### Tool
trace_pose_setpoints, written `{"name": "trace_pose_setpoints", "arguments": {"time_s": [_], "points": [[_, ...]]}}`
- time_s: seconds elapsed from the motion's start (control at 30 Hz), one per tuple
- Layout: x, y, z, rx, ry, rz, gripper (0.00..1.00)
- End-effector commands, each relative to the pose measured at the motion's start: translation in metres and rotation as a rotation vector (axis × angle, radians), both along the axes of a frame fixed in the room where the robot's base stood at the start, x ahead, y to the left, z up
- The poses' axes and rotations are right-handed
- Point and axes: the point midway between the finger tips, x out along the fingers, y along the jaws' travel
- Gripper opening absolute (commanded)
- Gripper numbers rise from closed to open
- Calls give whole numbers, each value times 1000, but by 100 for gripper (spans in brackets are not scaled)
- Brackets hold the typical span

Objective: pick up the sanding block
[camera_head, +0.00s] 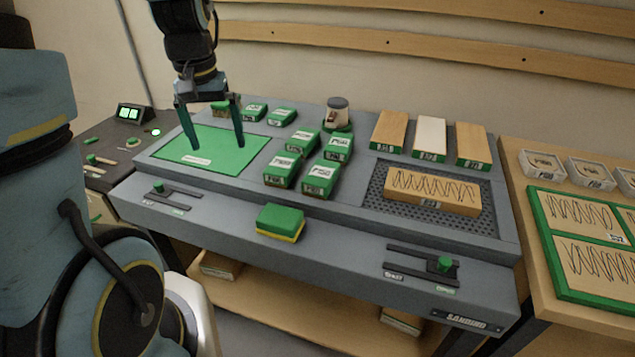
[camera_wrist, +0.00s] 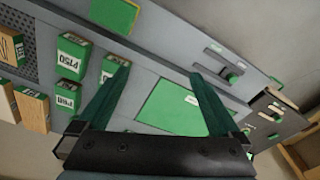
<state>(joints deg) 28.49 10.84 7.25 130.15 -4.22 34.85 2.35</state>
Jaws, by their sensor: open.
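A block with a green top and yellow underside (camera_head: 281,222), which looks like the sanding block, sits at the front edge of the grey bench, left of centre. A green block, probably the same one, is cut off at the top of the wrist view (camera_wrist: 115,13). My gripper (camera_head: 216,147) is open and empty, fingers pointing down over the green mat (camera_head: 185,150). It is behind and left of the block, apart from it. In the wrist view, the open fingers (camera_wrist: 160,70) have the mat (camera_wrist: 175,108) beyond them.
Several green labelled boxes (camera_head: 320,180) stand between the mat and a perforated panel (camera_head: 455,218) bearing a scribbled wooden block (camera_head: 432,191). A small jar (camera_head: 337,112) stands behind the boxes. Slider controls (camera_head: 172,195) are on the bench front. A wooden table (camera_head: 590,314) adjoins at right.

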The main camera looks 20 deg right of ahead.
Motion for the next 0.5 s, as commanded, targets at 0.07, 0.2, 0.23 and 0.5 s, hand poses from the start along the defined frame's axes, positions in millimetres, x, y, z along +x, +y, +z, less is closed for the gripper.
{"name": "trace_pose_setpoints", "arguments": {"time_s": [0.07, 0.2, 0.23, 0.5], "points": [[7, -42, -13, 7, 14, -83, 100], [8, -111, -23, 23, 34, -217, 100], [7, -126, -25, 27, 37, -243, 100], [-15, -211, -33, 54, 50, -409, 100]]}}
